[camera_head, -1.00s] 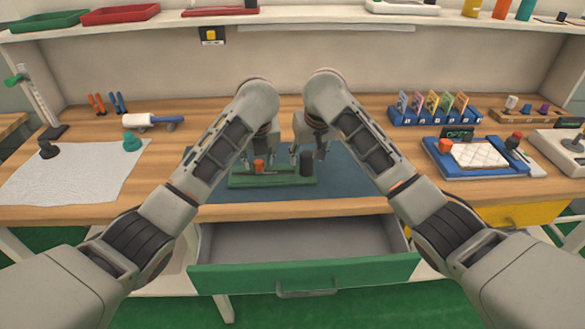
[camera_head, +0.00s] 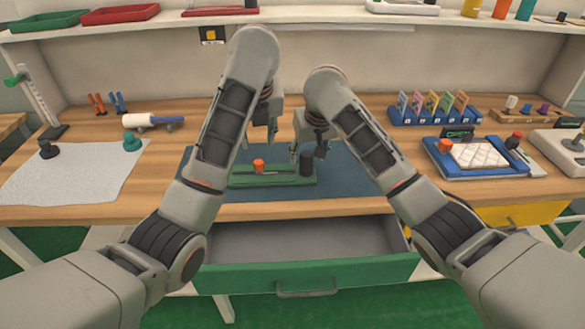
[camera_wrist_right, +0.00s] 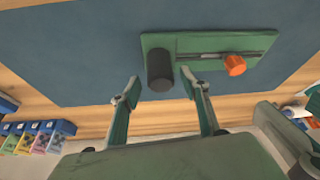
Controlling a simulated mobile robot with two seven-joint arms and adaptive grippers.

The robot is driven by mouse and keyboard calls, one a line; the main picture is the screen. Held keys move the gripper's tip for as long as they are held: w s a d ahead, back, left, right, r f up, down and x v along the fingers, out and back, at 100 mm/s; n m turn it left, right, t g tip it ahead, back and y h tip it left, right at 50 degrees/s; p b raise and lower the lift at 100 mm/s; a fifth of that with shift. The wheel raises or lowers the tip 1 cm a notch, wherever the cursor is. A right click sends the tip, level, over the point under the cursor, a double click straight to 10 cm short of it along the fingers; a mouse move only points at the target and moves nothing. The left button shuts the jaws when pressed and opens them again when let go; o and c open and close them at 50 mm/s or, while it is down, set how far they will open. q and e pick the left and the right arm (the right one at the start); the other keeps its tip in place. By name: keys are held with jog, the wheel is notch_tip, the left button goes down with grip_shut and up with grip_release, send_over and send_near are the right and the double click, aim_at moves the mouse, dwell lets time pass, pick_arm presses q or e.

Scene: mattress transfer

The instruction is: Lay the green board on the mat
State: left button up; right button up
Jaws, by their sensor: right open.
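The green board (camera_head: 272,182) appears to lie flat on the dark blue mat (camera_head: 348,180). It carries an orange knob (camera_head: 258,165), a thin bar and a black cylinder (camera_head: 306,163) at its right end. The board also shows in the right wrist view (camera_wrist_right: 210,42). My right gripper (camera_head: 308,150) is open, its fingertips on either side of the black cylinder (camera_wrist_right: 159,70), with gaps visible. My left gripper (camera_head: 268,128) is raised above and behind the board, clear of it.
An open drawer with a green front (camera_head: 305,272) is below the table edge. A white sheet (camera_head: 70,172) lies at left. A blue tray with a white pad (camera_head: 480,155) and a card rack (camera_head: 435,115) stand at right. A shelf (camera_head: 330,15) runs along the back.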

jog(key=v, duration=1.1)
jog(key=shift+s, duration=0.15)
